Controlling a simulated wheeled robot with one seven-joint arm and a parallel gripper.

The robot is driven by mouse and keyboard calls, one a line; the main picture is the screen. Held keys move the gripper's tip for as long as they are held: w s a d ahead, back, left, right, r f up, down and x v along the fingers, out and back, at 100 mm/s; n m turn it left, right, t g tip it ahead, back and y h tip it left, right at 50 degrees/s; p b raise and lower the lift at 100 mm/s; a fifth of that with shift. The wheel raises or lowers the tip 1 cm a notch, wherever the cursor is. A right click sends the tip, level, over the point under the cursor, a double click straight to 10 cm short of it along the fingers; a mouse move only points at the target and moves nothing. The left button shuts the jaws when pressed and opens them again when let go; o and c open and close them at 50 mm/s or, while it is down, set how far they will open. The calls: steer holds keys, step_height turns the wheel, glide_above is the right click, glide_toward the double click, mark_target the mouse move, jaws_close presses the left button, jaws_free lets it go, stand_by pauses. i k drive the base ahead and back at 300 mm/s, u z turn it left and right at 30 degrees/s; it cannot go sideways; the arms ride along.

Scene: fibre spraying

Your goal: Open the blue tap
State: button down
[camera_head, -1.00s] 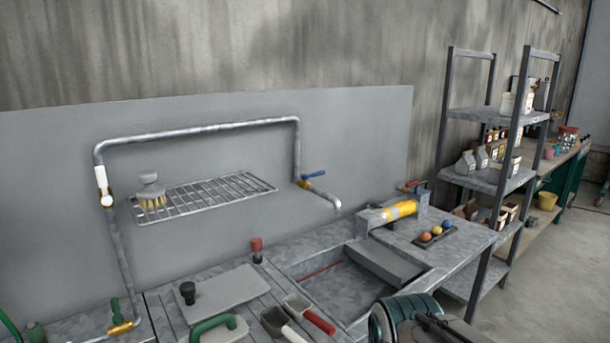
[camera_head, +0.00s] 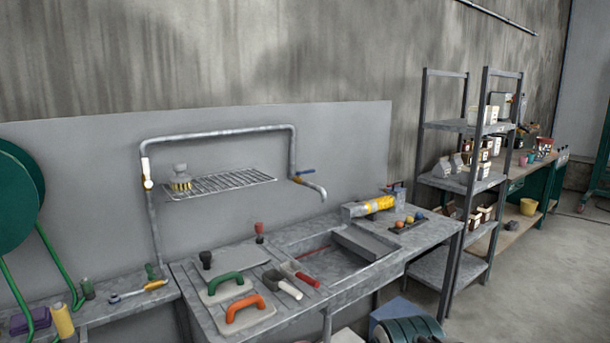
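The blue tap (camera_head: 305,172) is a small blue lever on the grey metal pipe, just above the downturned spout (camera_head: 317,190). It sits right of the wire rack, over the back edge of the sink. Its lever points right, roughly level. A yellow brass-coloured fitting shows below it. No water shows at the spout. My gripper is not in view, so its state and its distance from the tap cannot be seen.
A wire rack (camera_head: 220,185) with a brush (camera_head: 180,179) is left of the tap. Trowels (camera_head: 230,283) and scoops (camera_head: 284,284) lie on the worktop. A yellow-and-grey device (camera_head: 375,205) stands right of the sink (camera_head: 335,255). Shelves (camera_head: 462,182) stand further right.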

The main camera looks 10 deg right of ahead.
mark_target(306, 172)
steer(key=k, duration=0.45)
steer(key=z, duration=0.7)
steer(key=i, duration=0.85)
steer(key=z, duration=0.75)
steer(key=i, duration=1.25)
steer(key=u, duration=1.1)
steer(key=i, duration=0.9)
steer(key=u, duration=1)
